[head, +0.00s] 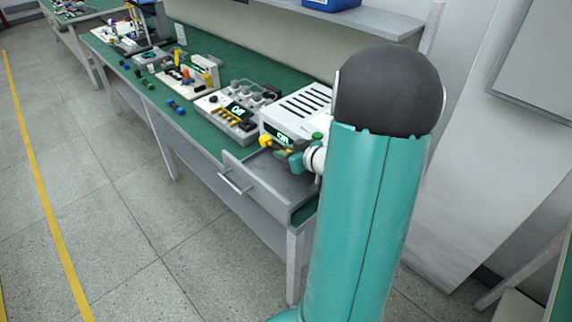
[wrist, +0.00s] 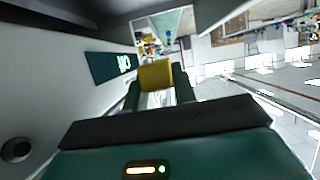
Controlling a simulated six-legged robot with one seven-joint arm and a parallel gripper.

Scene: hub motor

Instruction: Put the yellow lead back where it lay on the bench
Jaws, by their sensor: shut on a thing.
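The yellow lead shows as a yellow plug or block (wrist: 155,75) between my two dark fingers in the wrist view. It also shows as a small yellow shape (head: 265,141) in the head view. My gripper (head: 278,150) is shut on it and holds it above the open drawer (head: 262,182), close to the front of the white device (head: 296,112). In the wrist view my gripper (wrist: 158,90) points along that device's lit panel. The green bench top (head: 205,132) lies to the left. Any cable of the lead cannot be made out.
Blue plugs (head: 176,107) and green plugs (head: 145,82) lie near the bench's front edge. A grey unit with a lit display (head: 238,110) stands left of the white device. The drawer sticks out from the bench. A shelf (head: 345,20) hangs above the bench.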

